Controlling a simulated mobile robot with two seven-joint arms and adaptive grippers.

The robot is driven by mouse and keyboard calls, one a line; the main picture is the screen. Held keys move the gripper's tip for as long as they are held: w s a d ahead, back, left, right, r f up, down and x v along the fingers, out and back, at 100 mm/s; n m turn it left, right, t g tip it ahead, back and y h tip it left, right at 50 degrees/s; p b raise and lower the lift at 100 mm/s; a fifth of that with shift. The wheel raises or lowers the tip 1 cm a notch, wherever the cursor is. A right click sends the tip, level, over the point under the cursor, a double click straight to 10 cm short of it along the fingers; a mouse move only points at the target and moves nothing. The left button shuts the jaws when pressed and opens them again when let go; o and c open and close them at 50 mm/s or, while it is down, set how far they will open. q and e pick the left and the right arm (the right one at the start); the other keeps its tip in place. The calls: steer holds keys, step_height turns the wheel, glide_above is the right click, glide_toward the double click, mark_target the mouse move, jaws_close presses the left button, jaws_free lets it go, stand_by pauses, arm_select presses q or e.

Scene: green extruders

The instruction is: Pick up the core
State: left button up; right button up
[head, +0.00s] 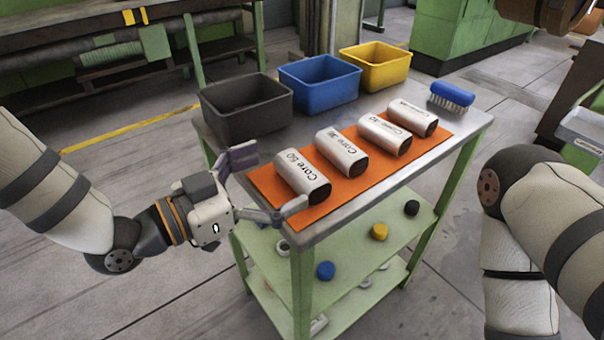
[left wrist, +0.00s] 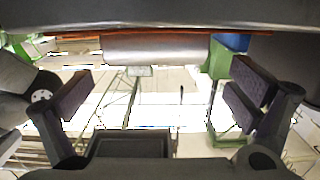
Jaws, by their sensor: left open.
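Several silver-grey cores lie in a row on an orange mat (head: 350,185) on the metal table top. The nearest core (head: 303,177) has a printed label that seems to read "Core 50". Behind it lie a second core (head: 342,152), a third core (head: 384,134) and a far core (head: 413,118). My left gripper (head: 265,182) is open and empty at the table's left edge, just left of the nearest core. In the left wrist view a silver core (left wrist: 155,50) shows above and beyond the spread fingers, apart from them. My right gripper is out of view.
A black bin (head: 246,122), a blue bin (head: 319,95) and a yellow bin (head: 375,75) stand along the table's back. A blue brush (head: 452,97) lies at the far right corner. A green lower shelf (head: 345,243) holds small round parts. Floor is free left of the table.

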mark_target(291, 175)
arm_select(q)
steer(key=x, duration=0.2)
steer(key=f+x, duration=0.1)
steer(key=x, duration=0.2)
steer(key=shift+s+d, duration=0.15)
steer(key=shift+s, duration=0.05)
steer(key=shift+r, duration=0.1)
steer(key=c, duration=1.4)
